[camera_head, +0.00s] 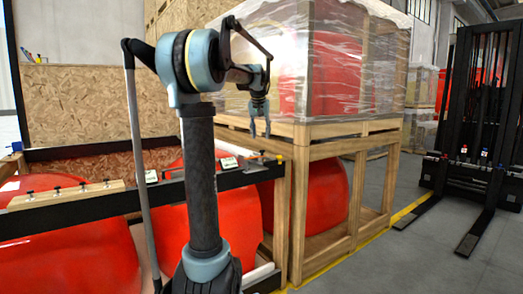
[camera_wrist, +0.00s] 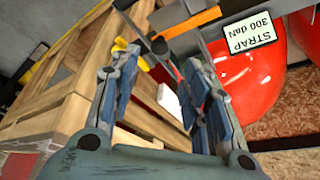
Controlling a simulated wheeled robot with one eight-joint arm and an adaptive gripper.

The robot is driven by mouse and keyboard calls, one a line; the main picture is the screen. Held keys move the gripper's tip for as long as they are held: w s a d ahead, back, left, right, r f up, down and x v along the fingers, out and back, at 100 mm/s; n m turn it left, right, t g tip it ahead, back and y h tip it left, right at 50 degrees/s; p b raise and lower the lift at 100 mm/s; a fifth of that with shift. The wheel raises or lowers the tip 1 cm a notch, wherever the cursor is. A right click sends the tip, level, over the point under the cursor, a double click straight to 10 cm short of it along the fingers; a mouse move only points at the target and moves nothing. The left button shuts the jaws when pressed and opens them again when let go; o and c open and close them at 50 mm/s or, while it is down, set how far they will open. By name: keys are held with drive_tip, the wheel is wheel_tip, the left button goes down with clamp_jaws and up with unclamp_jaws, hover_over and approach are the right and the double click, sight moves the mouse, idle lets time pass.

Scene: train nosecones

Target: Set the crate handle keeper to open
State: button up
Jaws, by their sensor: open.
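My gripper (camera_head: 260,128) hangs at the end of my arm, pointing down above the black rail (camera_head: 225,180) by the wooden crate corner. In the wrist view my gripper (camera_wrist: 156,72) has its fingers spread, with nothing held between them. Just beyond the fingertips an orange bar (camera_wrist: 190,23) and a small yellow piece (camera_wrist: 119,45) sit by a dark metal bracket (camera_wrist: 150,42). A small orange part (camera_head: 262,153) also shows below the gripper in the head view. I cannot tell which piece is the handle keeper, or its setting.
A label reading STRAP 300 daN (camera_wrist: 250,32) stands beside the bracket. A plastic-wrapped crate (camera_head: 330,65) sits on a wooden frame (camera_head: 297,200). A black forklift (camera_head: 480,120) stands right, with open floor between.

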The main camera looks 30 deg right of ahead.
drive_tip(key=x, duration=0.8)
drive_tip(key=shift+w+d+f, duration=0.1)
drive_tip(key=shift+f, duration=0.15)
